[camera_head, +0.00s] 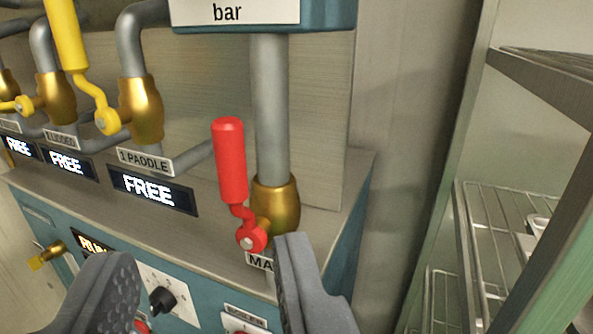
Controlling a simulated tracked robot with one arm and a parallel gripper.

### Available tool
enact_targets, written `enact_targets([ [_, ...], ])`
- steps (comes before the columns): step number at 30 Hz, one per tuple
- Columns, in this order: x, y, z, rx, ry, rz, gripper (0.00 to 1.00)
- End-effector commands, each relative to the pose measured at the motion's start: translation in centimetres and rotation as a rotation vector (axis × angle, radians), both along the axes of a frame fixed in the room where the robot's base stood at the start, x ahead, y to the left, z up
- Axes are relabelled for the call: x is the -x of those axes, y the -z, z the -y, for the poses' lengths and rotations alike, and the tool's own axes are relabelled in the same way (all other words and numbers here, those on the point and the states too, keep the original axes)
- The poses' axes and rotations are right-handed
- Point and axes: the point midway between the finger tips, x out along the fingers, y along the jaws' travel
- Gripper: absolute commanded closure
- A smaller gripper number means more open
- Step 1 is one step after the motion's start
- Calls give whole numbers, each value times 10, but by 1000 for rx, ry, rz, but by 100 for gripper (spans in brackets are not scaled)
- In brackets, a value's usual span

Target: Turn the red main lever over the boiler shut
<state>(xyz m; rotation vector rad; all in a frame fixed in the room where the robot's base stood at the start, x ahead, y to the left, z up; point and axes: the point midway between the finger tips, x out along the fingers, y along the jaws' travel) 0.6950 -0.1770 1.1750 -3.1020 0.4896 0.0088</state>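The red main lever (231,162) points almost straight up, roughly in line with the grey pipe behind it. Its crank bends down to a red pivot (251,238) on a brass valve body (276,206). A label starting "MA" sits under the valve, partly hidden by my right finger. My gripper (195,285) is open and empty at the bottom of the view, its two dark fingers spread wide. The fingertips lie lower in the picture than the lever's handle, with the right tip close to the pivot in the picture. I cannot tell the depth between them.
Yellow levers (66,35) on brass valves stand to the left above "FREE" displays (150,190). A black knob (162,300) is on the teal front panel. A gauge box marked "bar" (235,12) hangs above. A metal rack (490,200) stands at the right.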

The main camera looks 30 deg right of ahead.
Motion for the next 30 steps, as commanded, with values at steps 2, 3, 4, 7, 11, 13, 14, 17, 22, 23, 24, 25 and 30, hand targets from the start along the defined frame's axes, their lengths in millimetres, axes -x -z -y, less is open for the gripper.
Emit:
enact_targets([
  [2, -2, 5, 4, 1, 5, 4, 62],
  [3, -4, 6, 5, 2, 5, 5, 62],
  [4, -6, 6, 5, 2, 5, 6, 62],
  [7, -14, 5, 8, 2, 4, 7, 62],
  [11, -30, 6, 13, 1, 5, 4, 62],
  [13, -39, 5, 16, 2, 5, 7, 62],
  [14, -44, 5, 18, 2, 5, 7, 62],
  [17, -56, 5, 22, 2, 5, 6, 62],
  [22, -77, 7, 29, 2, 5, 3, 62],
  [23, -81, 7, 30, 1, 5, 3, 62],
  [24, -86, 5, 32, 3, 5, 5, 62],
  [25, -90, 4, 33, 2, 5, 8, 62],
  [30, -109, 6, 39, 1, 5, 3, 62],
])
